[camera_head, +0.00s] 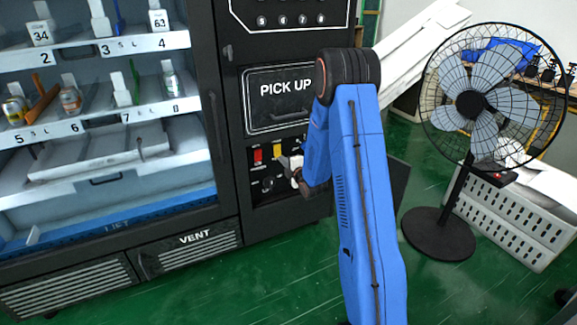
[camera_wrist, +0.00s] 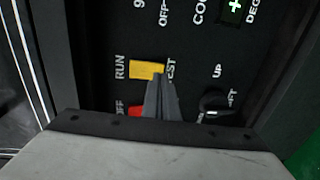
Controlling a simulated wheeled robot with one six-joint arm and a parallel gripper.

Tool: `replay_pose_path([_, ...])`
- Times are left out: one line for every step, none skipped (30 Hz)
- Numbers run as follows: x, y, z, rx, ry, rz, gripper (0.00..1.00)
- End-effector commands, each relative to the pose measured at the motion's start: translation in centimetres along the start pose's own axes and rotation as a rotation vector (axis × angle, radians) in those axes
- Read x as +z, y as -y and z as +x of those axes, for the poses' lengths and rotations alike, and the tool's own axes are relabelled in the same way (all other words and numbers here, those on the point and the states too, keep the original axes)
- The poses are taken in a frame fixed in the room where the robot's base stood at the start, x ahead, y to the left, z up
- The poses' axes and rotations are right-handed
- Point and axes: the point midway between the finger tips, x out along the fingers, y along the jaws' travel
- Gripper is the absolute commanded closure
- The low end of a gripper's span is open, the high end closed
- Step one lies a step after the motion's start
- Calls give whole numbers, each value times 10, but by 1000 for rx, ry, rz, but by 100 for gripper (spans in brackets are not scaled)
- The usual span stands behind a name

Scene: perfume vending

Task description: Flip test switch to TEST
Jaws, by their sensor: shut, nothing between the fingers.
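The test switch is a yellow rocker (camera_wrist: 146,69) between the printed words RUN and TEST in the wrist view. It also shows as a small yellow patch (camera_head: 277,151) on the machine's control panel in the head view. My gripper (camera_wrist: 161,80) is shut and empty, with its grey fingertips at the TEST end of the yellow switch, covering part of that label. I cannot tell whether they touch the switch. In the head view my gripper (camera_head: 291,164) is at the panel, small and partly hidden by the arm.
A red switch (camera_wrist: 136,111) sits beside the yellow one, partly hidden by my gripper. A dark knob (camera_wrist: 215,103) is to the right. The PICK UP door (camera_head: 286,97) is above the panel. A fan (camera_head: 470,104) stands to the right on the green floor.

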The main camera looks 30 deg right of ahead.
Motion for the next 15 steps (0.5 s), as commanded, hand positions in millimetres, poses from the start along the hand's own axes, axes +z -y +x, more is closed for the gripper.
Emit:
replay_pose_path([0, 0, 6, 0, -1, 0, 100])
replay_pose_path([0, 0, 10, 1, 0, 0, 100])
replay_pose_path([0, 0, 13, 0, 0, 0, 100])
replay_pose_path([0, 0, 15, 0, 0, 0, 100])
replay_pose_path([0, 0, 17, 0, 0, 0, 100])
replay_pose_path([0, 0, 19, 0, 0, 0, 100])
replay_pose_path([0, 0, 20, 0, 0, 0, 100])
replay_pose_path([0, 0, 21, 0, 0, 0, 100])
replay_pose_path([0, 0, 22, 0, 0, 0, 100])
replay_pose_path([0, 0, 22, 0, 0, 0, 100])
replay_pose_path([0, 0, 23, 0, 0, 0, 100])
replay_pose_path([0, 0, 23, 0, 0, 0, 100])
replay_pose_path([0, 0, 23, 0, 0, 0, 100])
replay_pose_path([0, 0, 23, 0, 0, 0, 100])
replay_pose_path([0, 0, 22, 0, 0, 0, 100])
